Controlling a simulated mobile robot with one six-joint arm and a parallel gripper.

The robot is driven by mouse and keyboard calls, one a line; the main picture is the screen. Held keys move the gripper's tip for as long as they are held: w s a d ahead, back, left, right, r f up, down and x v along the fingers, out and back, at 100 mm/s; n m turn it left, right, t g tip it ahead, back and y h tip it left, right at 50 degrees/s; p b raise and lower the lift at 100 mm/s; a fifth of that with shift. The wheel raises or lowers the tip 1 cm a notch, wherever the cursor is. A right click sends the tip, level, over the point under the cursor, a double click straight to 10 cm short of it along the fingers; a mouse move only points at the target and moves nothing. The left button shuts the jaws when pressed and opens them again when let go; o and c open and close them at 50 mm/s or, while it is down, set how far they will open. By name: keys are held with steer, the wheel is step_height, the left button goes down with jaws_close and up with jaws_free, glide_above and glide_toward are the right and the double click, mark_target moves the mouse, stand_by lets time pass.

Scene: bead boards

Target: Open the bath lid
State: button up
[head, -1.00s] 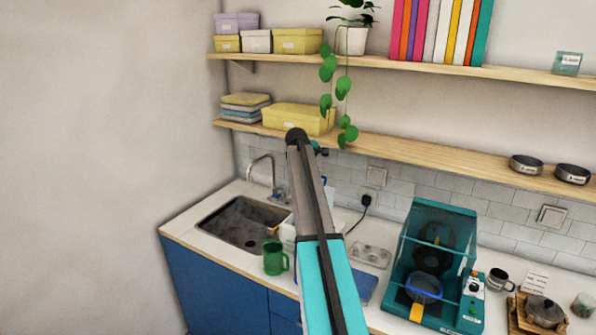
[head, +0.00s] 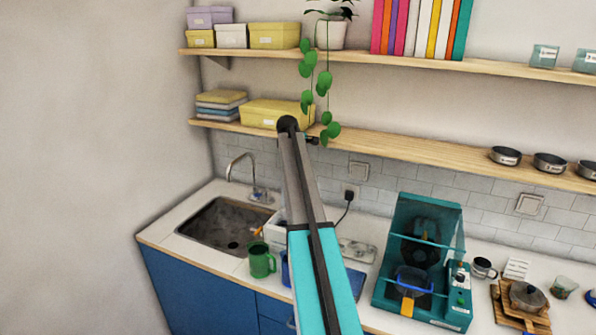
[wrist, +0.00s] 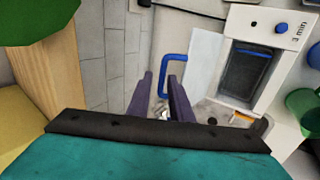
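The white bath (wrist: 241,101) with a "3 min" label and a blue knob shows in the wrist view, its dark basin (wrist: 246,75) uncovered. A white panel, apparently the bath lid (wrist: 205,60), stands beside the basin, swung away from it. Its blue handle (wrist: 164,75) is on the far side from the basin. My gripper (wrist: 160,76) has its two purple fingers apart, with the handle just beyond the tips; contact is unclear. In the head view, part of the white bath (head: 274,233) shows behind my arm, which hides the lid and gripper.
A green mug (head: 262,262) stands in front of the bath, and a sink (head: 222,224) lies to its left. A teal machine (head: 420,260) stands to the right. The wooden shelf (head: 400,158) runs above the counter; a yellow box (head: 270,112) and trailing plant (head: 322,90) are close to my arm.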

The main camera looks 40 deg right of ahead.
steer(key=shift+o, duration=0.6)
steer(key=shift+s+a, duration=0.2)
steer(key=shift+a+r+b, duration=0.4)
steer(key=shift+a+b, duration=0.1)
steer(key=b+v, duration=0.4)
steer(key=v, duration=0.8)
steer(key=shift+r, duration=0.3)
steer(key=shift+s+d, duration=0.1)
steer(key=shift+d, duration=0.05)
